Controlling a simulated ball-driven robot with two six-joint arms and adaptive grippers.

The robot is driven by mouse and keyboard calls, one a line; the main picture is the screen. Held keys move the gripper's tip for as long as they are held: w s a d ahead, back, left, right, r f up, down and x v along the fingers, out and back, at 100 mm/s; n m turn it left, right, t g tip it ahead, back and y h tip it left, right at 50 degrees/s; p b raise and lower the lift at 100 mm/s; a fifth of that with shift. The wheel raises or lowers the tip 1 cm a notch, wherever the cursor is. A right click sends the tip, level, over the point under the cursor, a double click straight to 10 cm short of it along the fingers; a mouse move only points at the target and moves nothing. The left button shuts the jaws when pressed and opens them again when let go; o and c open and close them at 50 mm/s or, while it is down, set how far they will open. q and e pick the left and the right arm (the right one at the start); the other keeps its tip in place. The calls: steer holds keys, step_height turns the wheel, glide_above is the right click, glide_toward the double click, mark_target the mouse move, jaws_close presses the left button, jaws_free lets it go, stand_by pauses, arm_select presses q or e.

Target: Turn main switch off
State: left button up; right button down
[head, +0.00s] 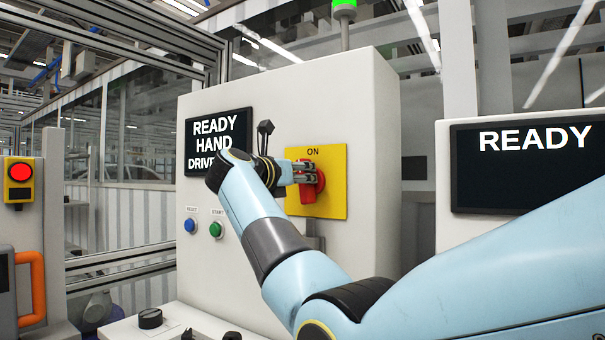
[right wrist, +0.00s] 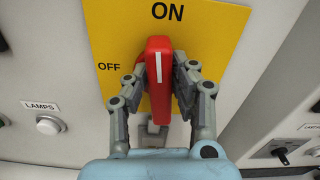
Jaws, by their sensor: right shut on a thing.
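The main switch is a red rotary handle (head: 308,189) on a yellow plate (head: 334,205) on the front of the white cabinet. In the right wrist view the red handle (right wrist: 158,48) stands upright, its white mark pointing up at the word ON; OFF is printed to its left. My right gripper (head: 306,173) is at the handle, with one finger on each side. In the right wrist view its fingers (right wrist: 160,82) are shut on the handle. The fingers and wrist hide part of the handle in the head view. My left gripper is not in view.
A screen (head: 218,140) reading READY HAND sits left of the plate, above a blue button (head: 190,225) and a green button (head: 215,230). A second cabinet with a READY screen (head: 530,165) stands at right. A red button on a yellow box (head: 19,180) is far left.

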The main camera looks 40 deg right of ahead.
steer(key=n, duration=0.1)
steer(key=n+p, duration=0.1)
steer(key=n, duration=0.1)
steer(key=n+p, duration=0.1)
steer(key=shift+w+a, duration=0.1)
steer(key=shift+w, duration=0.15)
steer(key=n+p, duration=0.1)
steer(key=n, duration=0.1)
steer(key=n+p, duration=0.2)
steer(key=shift+w+a+f, duration=0.1)
steer(key=shift+w, duration=0.1)
steer(key=shift+w+f+n+p, duration=0.1)
steer(key=shift+f+n+p, duration=0.1)
steer(key=shift+n+p, duration=1)
steer(key=shift+f+n+p, duration=0.2)
steer(key=shift+n+p, duration=0.7)
steer(key=shift+n, duration=0.55)
steer(key=shift+w+f+n+p, duration=0.1)
steer(key=shift+f+n+p, duration=0.1)
steer(key=shift+n+p, duration=1)
steer(key=shift+f+n, duration=0.1)
steer(key=shift+n, duration=0.25)
steer(key=c, duration=1.1)
jaws_free()
steer(key=shift+a, duration=0.15)
